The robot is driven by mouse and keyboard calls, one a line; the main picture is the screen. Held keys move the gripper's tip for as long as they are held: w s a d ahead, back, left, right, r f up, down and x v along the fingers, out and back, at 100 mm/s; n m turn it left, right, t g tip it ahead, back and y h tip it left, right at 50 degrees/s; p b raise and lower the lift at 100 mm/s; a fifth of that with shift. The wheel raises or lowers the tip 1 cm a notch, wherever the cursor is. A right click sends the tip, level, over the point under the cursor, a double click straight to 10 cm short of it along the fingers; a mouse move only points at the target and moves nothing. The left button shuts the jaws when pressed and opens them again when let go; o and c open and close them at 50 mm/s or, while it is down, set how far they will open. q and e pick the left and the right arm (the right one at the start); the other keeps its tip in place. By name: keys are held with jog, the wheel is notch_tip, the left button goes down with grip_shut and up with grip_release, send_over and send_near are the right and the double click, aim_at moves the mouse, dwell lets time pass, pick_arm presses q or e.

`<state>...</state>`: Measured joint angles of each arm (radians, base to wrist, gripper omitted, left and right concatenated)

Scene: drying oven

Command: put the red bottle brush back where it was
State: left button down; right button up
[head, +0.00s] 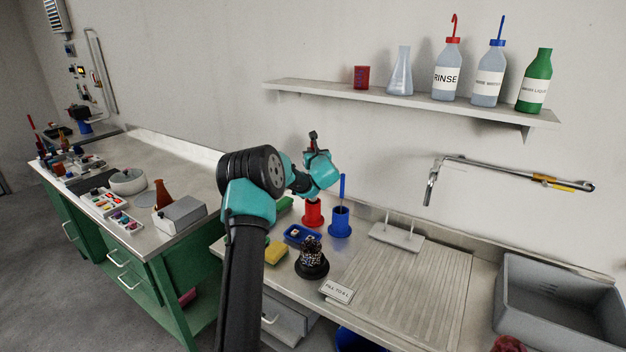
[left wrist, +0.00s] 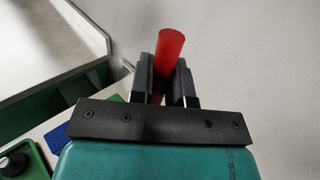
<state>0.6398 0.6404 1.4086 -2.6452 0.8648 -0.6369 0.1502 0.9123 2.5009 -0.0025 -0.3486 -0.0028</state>
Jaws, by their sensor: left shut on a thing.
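My left gripper (head: 313,142) is raised above the counter, over the red holder. In the left wrist view the gripper (left wrist: 166,85) is shut on the red bottle brush (left wrist: 170,48), of which only a smooth red handle end shows between the fingers. In the head view the brush cannot be made out, and its bristles are hidden in both views. The red holder (head: 313,214) stands on the counter behind the blue tray. Beside it on the right, the blue holder (head: 340,222) has a blue brush (head: 342,188) upright in it.
A dark stand (head: 312,262), a yellow sponge (head: 275,252) and a blue tray (head: 300,233) are in front of the holders. A drying board (head: 410,285), a pegged plate (head: 397,237) and a sink (head: 560,300) lie to the right. A shelf (head: 400,98) with bottles hangs above.

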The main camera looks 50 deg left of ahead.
pick_arm(q)
notch_tip(320, 180, down, 5)
jog(key=shift+f, duration=0.15)
jog(key=shift+f, duration=2.35)
jog(key=c, duration=1.1)
grip_release()
jog(key=v, duration=1.2)
